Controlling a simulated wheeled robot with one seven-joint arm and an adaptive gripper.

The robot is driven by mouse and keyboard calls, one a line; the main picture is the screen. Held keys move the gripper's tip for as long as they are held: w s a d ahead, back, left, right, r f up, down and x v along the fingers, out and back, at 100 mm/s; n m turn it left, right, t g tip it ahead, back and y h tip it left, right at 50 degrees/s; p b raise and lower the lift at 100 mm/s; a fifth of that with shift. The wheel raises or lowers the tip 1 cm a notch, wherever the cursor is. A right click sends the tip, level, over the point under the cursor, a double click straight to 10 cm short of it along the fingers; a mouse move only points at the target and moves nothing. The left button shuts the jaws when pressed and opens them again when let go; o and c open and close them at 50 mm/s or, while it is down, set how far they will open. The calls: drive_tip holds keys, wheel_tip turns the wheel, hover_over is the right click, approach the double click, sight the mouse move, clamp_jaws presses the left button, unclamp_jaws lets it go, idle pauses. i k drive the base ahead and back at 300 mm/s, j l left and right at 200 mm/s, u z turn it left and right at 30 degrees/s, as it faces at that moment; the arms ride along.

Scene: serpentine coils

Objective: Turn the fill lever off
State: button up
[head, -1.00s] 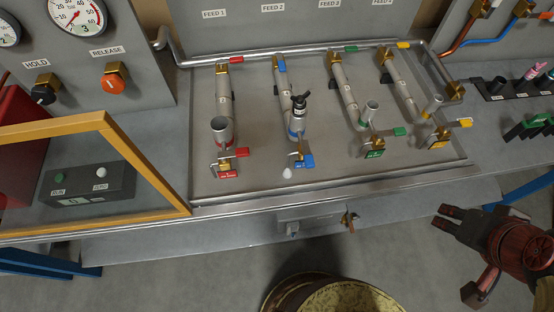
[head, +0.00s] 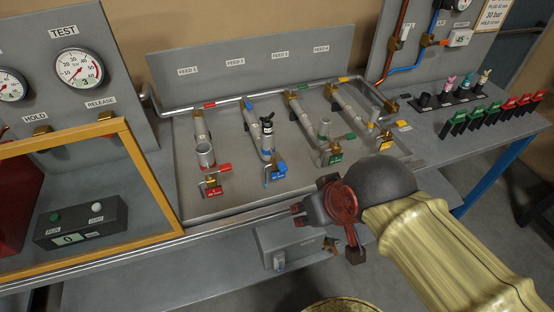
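No label that I can read says fill, so I cannot tell which lever is the fill lever. Valves with red (head: 222,168), blue (head: 280,167), green (head: 346,147) and yellow (head: 386,134) handles stand at the near ends of the feed tubes. A brass tap (head: 329,244) sits by the grey box (head: 285,245) below the bench's front edge. Brass fittings sit on the copper and blue pipes (head: 431,30) of the right back panel. My gripper (head: 326,234) is in front of the bench edge, its fingers apart, empty and touching no lever that I can see.
A yellow-framed clear guard (head: 150,178) stands at the left, with a button box (head: 82,221) behind it. Gauges (head: 79,68) are on the left panel. A holder with small fittings (head: 451,86) and several green and red clips (head: 495,112) occupy the right bench.

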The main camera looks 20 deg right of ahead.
sight(405, 33)
drive_tip(key=z, duration=1.25)
